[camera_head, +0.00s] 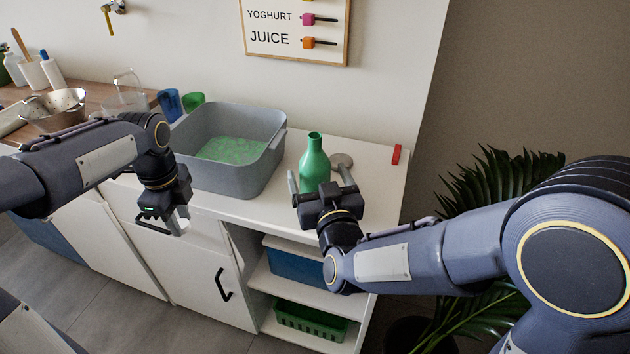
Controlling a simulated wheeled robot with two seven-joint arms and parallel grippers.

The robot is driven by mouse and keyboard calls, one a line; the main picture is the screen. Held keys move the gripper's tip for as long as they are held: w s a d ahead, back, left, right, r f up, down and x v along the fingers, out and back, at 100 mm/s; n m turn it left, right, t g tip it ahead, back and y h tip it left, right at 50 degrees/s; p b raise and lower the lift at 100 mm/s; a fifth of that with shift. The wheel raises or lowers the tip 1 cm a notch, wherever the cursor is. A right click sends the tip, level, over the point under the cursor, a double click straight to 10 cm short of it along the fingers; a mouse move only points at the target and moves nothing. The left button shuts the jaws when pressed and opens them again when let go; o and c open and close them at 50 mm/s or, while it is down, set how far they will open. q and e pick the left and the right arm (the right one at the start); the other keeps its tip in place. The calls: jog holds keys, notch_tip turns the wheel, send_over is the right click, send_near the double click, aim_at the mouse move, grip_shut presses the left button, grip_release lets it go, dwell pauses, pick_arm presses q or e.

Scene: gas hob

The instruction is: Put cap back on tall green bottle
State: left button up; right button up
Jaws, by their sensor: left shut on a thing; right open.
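The tall green bottle (314,165) stands upright on the white counter, with its neck bare and no cap on it. My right gripper (320,180) is open, with one finger on each side of the bottle's lower body. I cannot tell whether the fingers touch it. My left gripper (176,222) is in front of the counter's front edge, below and left of the grey tub. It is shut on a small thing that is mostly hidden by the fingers. Only a pale patch shows there, and I cannot make out for sure whether it is the cap.
A grey tub (214,180) with green contents stands left of the bottle. A round grey metal piece (341,160) is just behind the bottle, and a red block (396,154) lies at the right edge. Cups, a colander (54,110) and a jug are far left.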

aim_at(313, 152)
jog(key=x, duration=0.4)
jog(key=shift+a+f, duration=0.1)
